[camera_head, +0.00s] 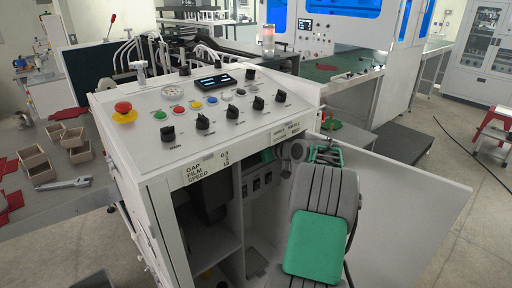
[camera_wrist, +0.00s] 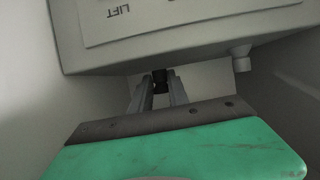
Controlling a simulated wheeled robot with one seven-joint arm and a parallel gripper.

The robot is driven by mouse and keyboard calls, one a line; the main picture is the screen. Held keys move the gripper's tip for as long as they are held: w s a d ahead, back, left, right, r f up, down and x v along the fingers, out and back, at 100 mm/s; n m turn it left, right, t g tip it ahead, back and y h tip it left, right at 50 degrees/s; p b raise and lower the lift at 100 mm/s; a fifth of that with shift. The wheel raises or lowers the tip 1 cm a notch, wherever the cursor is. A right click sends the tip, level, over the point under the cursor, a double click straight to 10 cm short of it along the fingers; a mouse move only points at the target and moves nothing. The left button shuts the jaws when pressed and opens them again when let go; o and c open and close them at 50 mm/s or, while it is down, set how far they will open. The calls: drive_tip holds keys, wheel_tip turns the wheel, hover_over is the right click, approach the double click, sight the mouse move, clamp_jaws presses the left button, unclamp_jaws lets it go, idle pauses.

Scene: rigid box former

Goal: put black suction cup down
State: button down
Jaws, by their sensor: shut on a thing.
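In the wrist view, my gripper (camera_wrist: 158,88) is shut with its two grey fingers around a small black piece, which looks like the black suction cup (camera_wrist: 160,76). Only part of the cup shows between the fingertips; its lower part is hidden by them. The fingertips are close to the underside of a pale housing marked LIFT (camera_wrist: 120,20); I cannot tell whether the cup touches anything. In the head view, my own arm with its green pad blocks the view of the fingers and the cup.
The control cabinet (camera_head: 140,110) has knobs and buttons on its sloped top, and open compartments below. Its open door (camera_head: 410,200) stands to the right of my arm. A grey table (camera_head: 75,205) at left holds small wooden boxes (camera_head: 72,137) and a wrench (camera_head: 62,183). A pale stub (camera_wrist: 241,60) hangs near the fingers.

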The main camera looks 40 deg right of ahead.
drive_tip(key=shift+d+f+p, duration=0.1)
drive_tip(key=shift+f+p, duration=0.1)
drive_tip(key=shift+p, duration=0.1)
drive_tip(key=shift+f+b, duration=0.5)
drive_tip(key=shift+b, duration=0.15)
drive_tip(key=shift+f, duration=0.1)
